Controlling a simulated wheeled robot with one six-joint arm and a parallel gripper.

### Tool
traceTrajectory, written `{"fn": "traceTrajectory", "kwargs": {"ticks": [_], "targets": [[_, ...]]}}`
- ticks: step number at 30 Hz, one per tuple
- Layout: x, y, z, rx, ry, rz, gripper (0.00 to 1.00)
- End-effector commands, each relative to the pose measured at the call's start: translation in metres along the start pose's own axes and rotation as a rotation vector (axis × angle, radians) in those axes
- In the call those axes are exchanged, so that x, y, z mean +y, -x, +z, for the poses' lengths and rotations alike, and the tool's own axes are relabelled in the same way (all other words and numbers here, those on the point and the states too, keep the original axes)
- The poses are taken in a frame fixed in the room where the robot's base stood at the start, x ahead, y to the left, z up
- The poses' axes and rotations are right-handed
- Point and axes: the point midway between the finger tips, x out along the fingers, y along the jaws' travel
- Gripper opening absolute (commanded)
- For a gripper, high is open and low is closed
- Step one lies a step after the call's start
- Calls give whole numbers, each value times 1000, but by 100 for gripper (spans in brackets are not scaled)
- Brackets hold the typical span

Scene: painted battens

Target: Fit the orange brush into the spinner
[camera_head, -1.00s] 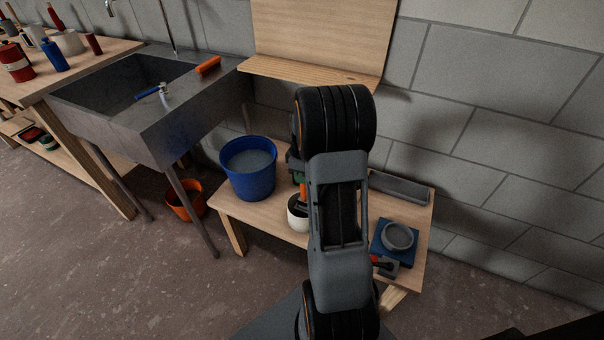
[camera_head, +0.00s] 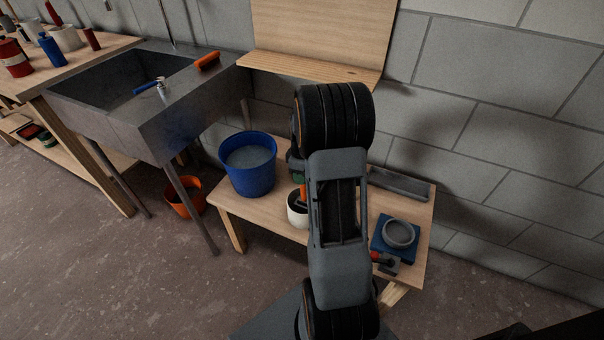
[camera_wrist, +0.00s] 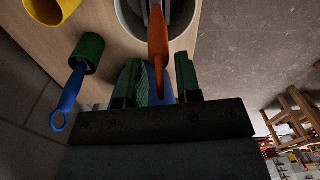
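The orange brush (camera_wrist: 158,45) stands with its handle up in a white pot (camera_head: 296,210) on the low bench. In the wrist view the pot's rim (camera_wrist: 192,22) surrounds its lower part. My gripper (camera_wrist: 158,82) has its two green fingers on either side of the orange handle, spread apart, with small gaps showing. A blue shape (camera_wrist: 153,78) also shows between the fingers; I cannot tell what it is. In the head view my arm hides most of the gripper. I cannot identify the spinner for certain; a blue-handled piece with a metal end (camera_head: 150,88) lies on the sink.
A blue bucket of water (camera_head: 248,168) stands left of the pot. A grey dish on a blue block (camera_head: 400,234) and a grey tray (camera_head: 400,184) are at the right.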

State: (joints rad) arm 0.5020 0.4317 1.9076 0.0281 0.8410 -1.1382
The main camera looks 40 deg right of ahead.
Motion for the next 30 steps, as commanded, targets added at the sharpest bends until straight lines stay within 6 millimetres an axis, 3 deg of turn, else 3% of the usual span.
{"fn": "traceTrajectory", "kwargs": {"ticks": [5, 14, 17, 30], "targets": [[0, 0, 0, 0, 0, 0, 47], [0, 6, 0, 1, 0, 1, 47], [1, 18, 0, 1, 0, 3, 47], [1, 104, 0, 2, -1, 3, 47]]}}
